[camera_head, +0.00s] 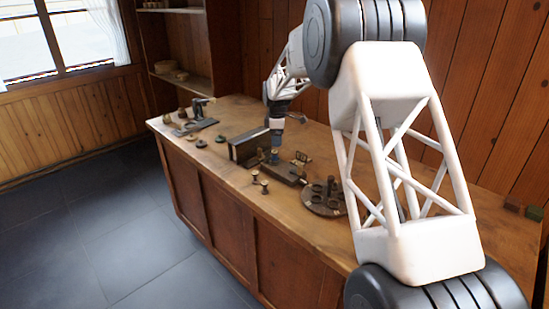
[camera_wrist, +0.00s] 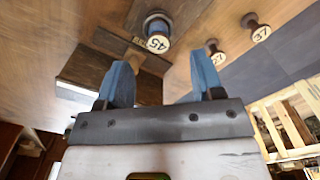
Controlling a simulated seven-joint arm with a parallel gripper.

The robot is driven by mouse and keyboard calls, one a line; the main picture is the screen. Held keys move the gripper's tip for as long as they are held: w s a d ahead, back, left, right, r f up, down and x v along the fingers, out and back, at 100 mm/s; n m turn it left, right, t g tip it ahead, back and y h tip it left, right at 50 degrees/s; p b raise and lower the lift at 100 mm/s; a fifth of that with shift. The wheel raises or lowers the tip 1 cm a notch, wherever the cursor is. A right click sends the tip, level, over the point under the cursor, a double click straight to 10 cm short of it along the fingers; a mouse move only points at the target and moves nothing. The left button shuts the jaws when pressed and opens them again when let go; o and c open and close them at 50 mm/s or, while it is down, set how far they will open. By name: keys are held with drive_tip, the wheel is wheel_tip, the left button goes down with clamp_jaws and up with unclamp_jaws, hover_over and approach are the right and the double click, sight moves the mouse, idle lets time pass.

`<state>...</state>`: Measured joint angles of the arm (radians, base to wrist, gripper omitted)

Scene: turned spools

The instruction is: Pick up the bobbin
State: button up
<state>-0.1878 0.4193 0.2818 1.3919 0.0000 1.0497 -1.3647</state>
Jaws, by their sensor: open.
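A dark spool with a pale end marked 45 (camera_wrist: 157,34) stands beyond the gap between my fingers in the wrist view; a spool also shows just below my gripper in the head view (camera_head: 275,157). Two more spools stand to its right, one marked 27 (camera_wrist: 216,56) and one marked 37 (camera_wrist: 256,29). They also show near the bench's front edge in the head view (camera_head: 255,175) (camera_head: 264,187). I cannot tell for sure which is the bobbin. My gripper (camera_wrist: 161,60) is open and empty, blue fingers apart, above the bench (camera_head: 276,139).
A dark upright box (camera_head: 248,144) stands left of my gripper. A dark wooden strip (camera_head: 288,173) and a round holed stand (camera_head: 322,202) lie to the right. Small turned pieces and a black tool (camera_head: 200,113) are farther left.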

sight(274, 152)
drive_tip(key=shift+w+a+f, duration=0.1)
drive_tip(key=shift+w+a, duration=0.2)
drive_tip(key=shift+a, duration=0.15)
drive_tip(key=shift+f, duration=1.3)
drive_tip(key=shift+s+f, duration=0.1)
drive_tip(key=shift+f, duration=2.5)
drive_tip(key=c, duration=1)
